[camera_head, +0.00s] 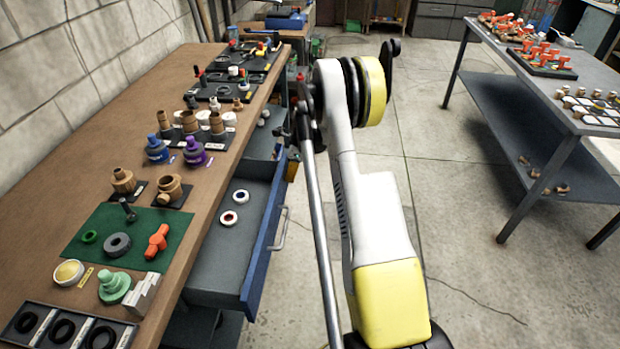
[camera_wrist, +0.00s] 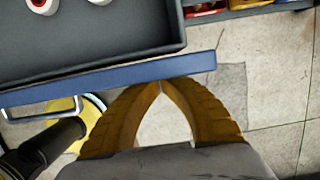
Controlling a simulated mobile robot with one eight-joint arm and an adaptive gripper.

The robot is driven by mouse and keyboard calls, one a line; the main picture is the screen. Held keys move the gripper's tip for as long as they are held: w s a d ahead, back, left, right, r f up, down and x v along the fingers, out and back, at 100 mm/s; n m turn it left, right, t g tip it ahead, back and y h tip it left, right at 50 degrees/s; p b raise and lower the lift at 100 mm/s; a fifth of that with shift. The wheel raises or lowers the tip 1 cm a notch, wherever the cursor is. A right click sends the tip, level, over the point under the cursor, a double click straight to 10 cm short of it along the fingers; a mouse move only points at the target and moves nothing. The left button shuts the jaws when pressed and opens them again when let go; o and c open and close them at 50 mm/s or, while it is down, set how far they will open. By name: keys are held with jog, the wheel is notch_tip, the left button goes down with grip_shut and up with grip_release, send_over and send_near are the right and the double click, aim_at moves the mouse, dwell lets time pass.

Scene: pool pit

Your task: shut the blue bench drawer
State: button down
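The blue bench drawer (camera_head: 268,236) is pulled out from under the wooden workbench, with a grey inside and a blue front that carries a metal handle (camera_head: 282,230). Two white rings, one with a red centre (camera_head: 228,218) and one with a blue centre (camera_head: 241,196), lie in it. In the wrist view the blue front (camera_wrist: 130,83) crosses above my gripper (camera_wrist: 161,86). The yellow finger tips meet at or very near the front's outer side, with nothing between them. I cannot tell if they touch it. In the head view my gripper cannot be made out clearly.
The workbench (camera_head: 60,190) holds fittings, a green mat and several trays. Another grey open compartment (camera_head: 262,145) lies beyond the drawer. A grey metal table (camera_head: 500,50) stands at the right.

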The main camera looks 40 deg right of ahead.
jog(key=w+a, duration=0.3)
jog(key=w, duration=0.1)
jog(key=w+a, duration=0.7)
jog(key=w, duration=0.1)
jog(key=shift+w+a, duration=0.2)
jog(key=shift+a, duration=0.1)
jog(key=shift+d, duration=0.1)
